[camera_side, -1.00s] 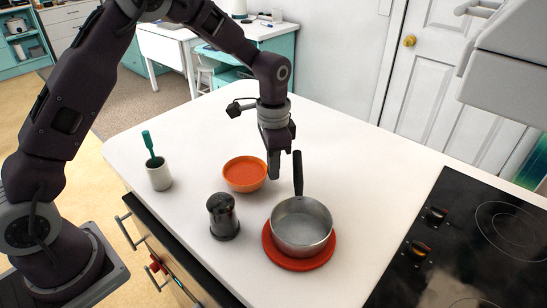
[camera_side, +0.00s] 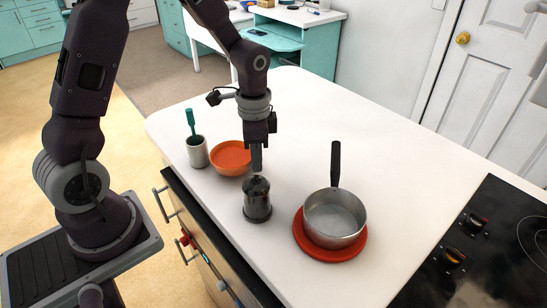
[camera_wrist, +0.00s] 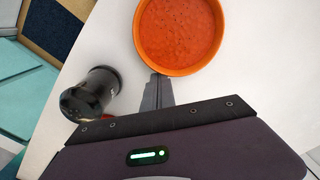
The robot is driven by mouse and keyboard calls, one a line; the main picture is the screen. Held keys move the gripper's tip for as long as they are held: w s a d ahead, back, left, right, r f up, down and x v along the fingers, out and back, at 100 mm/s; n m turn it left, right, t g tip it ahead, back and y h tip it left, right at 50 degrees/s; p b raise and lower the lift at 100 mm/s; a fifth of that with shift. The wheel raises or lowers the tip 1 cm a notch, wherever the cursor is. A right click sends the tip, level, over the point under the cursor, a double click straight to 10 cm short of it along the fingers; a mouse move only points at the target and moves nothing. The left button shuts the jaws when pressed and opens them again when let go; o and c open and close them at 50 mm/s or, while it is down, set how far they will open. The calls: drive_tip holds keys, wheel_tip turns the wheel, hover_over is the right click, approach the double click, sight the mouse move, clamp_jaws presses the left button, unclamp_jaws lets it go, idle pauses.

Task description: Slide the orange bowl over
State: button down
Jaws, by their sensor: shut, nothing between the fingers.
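The orange bowl (camera_side: 231,158) stands upright on the white counter in the side view, close beside a pale cup (camera_side: 198,153) that holds a green-handled utensil (camera_side: 190,122). My gripper (camera_side: 257,169) is shut and empty, pointing down at the bowl's right side. In the wrist view the bowl (camera_wrist: 180,35) is at the top, and my shut fingertips (camera_wrist: 157,78) are at its rim, touching or nearly so.
A dark shaker (camera_side: 257,200) stands just in front of my gripper; it also shows in the wrist view (camera_wrist: 90,95). A saucepan (camera_side: 335,215) rests on a red trivet (camera_side: 330,252). A black cooktop (camera_side: 480,250) is at right. The counter (camera_side: 330,115) behind is clear.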

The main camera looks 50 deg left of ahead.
drive_tip(key=shift+r, duration=0.1)
wheel_tip(320, 180, up, 10)
drive_tip(key=f, duration=0.1)
drive_tip(key=n, duration=1.6)
hover_over(233, 161)
drive_tip(key=w+a, duration=0.6)
wheel_tip(233, 161, down, 8)
drive_tip(key=shift+s+d+f, duration=0.2)
drive_tip(key=shift+s+d, duration=0.3)
drive_tip(key=shift+d, duration=0.1)
drive_tip(key=shift+s+d+f, duration=0.2)
drive_tip(key=shift+s+d, duration=0.3)
drive_tip(key=shift+d, duration=0.05)
drive_tip(key=shift+s+d, duration=0.35)
